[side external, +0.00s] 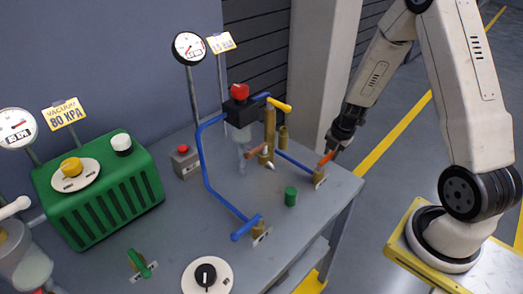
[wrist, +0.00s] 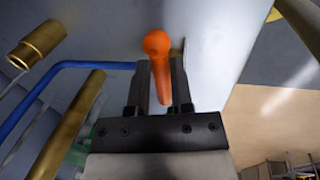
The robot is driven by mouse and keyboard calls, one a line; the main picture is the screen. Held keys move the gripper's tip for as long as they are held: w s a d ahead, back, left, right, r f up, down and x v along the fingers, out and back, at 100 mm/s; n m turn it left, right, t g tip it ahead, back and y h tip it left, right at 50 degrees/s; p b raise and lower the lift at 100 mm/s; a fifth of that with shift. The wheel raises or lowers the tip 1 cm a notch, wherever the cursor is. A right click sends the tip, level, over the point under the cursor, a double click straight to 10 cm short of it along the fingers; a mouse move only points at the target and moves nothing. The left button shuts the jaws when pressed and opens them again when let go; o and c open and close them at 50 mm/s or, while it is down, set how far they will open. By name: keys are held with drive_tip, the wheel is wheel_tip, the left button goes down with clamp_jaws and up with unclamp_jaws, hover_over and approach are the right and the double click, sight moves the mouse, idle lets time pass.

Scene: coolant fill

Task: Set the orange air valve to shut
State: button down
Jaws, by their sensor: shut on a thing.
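The orange air valve handle (side external: 325,160) sits on a small brass body (side external: 319,175) near the right edge of the bench, at the end of a blue pipe. In the side view the handle points up and right, at an angle to that pipe. My gripper (side external: 332,151) reaches it from the upper right. In the wrist view the orange handle (wrist: 157,43) lies between the two dark fingers of my gripper (wrist: 160,68), which are shut on it. The handle's rounded end sticks out past the fingertips. The valve body is mostly hidden there.
A blue pipe (side external: 204,165) loops across the bench. A green cap (side external: 291,196) stands in front.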

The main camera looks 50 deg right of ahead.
drive_tip(key=c, duration=0.5)
unclamp_jaws()
drive_tip(key=shift+r, duration=0.1)
wheel_tip(320, 180, up, 8)
drive_tip(key=s, duration=0.1)
drive_tip(key=shift+s+f, duration=0.25)
drive_tip(key=shift+a, duration=0.1)
idle(0.5)
